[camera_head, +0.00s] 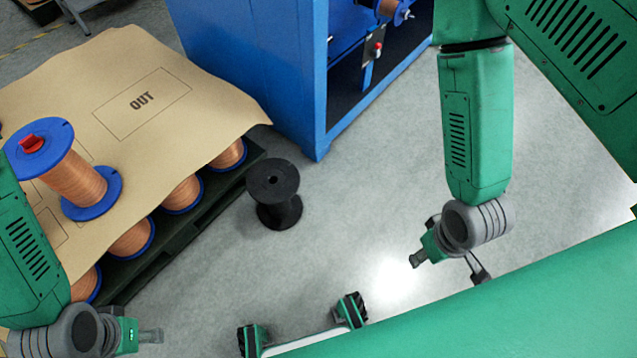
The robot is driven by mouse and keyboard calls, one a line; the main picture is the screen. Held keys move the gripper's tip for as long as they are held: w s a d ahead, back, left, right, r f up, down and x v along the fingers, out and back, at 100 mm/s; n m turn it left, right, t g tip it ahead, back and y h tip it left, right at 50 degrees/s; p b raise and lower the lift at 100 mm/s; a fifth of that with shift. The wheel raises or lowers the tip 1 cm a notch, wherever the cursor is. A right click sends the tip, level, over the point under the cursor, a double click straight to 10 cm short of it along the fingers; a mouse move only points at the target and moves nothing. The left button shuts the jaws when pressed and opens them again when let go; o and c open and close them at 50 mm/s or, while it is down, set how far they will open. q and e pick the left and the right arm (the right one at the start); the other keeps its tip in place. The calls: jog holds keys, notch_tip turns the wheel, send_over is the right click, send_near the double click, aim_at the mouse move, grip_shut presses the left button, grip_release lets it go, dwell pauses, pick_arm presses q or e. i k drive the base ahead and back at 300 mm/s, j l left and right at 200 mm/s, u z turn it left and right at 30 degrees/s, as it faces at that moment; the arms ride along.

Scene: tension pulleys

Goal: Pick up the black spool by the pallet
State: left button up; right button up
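The black spool (274,195) stands upright on the grey floor, just right of the dark pallet (183,238). Its top flange with a centre hole faces up, and nothing holds it. My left gripper (150,336) is at the bottom left, well left of and nearer than the spool. It is seen side-on, so the gap between its fingers does not show. My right gripper (447,267) is to the right of the spool, clear of it. Its fingers are spread apart with nothing between them.
A blue-flanged copper spool (76,180) stands on the sheet. A blue machine cabinet (262,60) stands behind the black spool. The floor right of the spool is clear.

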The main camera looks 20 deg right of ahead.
aim_at(277, 196)
jog(key=z, duration=0.1)
jog(key=i+l+z, duration=0.2)
jog(key=i, duration=0.3)
jog(key=i+l+z, duration=0.2)
jog(key=i+l, duration=0.15)
jog(key=i, duration=0.15)
